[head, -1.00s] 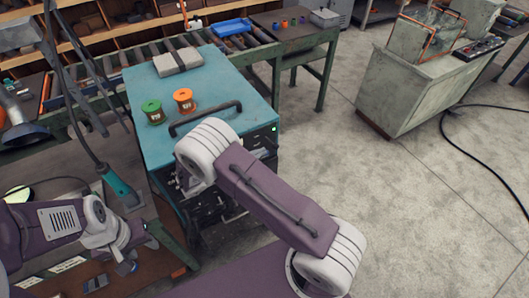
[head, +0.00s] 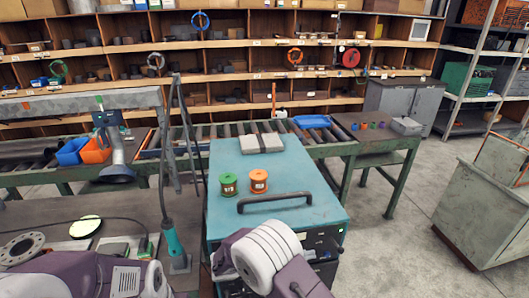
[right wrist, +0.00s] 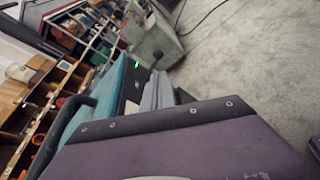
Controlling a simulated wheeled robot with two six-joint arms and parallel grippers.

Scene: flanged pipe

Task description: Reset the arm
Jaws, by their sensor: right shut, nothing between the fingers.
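My right arm (head: 265,258) comes in at the bottom middle of the head view, its pale ringed joint in front of the teal-topped cabinet (head: 300,222). In the right wrist view, my right gripper (right wrist: 158,90) shows only in part beyond a large purple cover with a dark edge; its grey fingers look close together with nothing between them. My left arm (head: 85,275) lies low at the left of the head view; its gripper is out of the picture.
On the cabinet are a green spool (head: 228,184), an orange spool (head: 258,181), a grey block (head: 262,143) and a black handle (head: 275,202). A workbench (head: 120,212) with a flange (head: 22,247) is at left. A roller conveyor and shelves stand behind.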

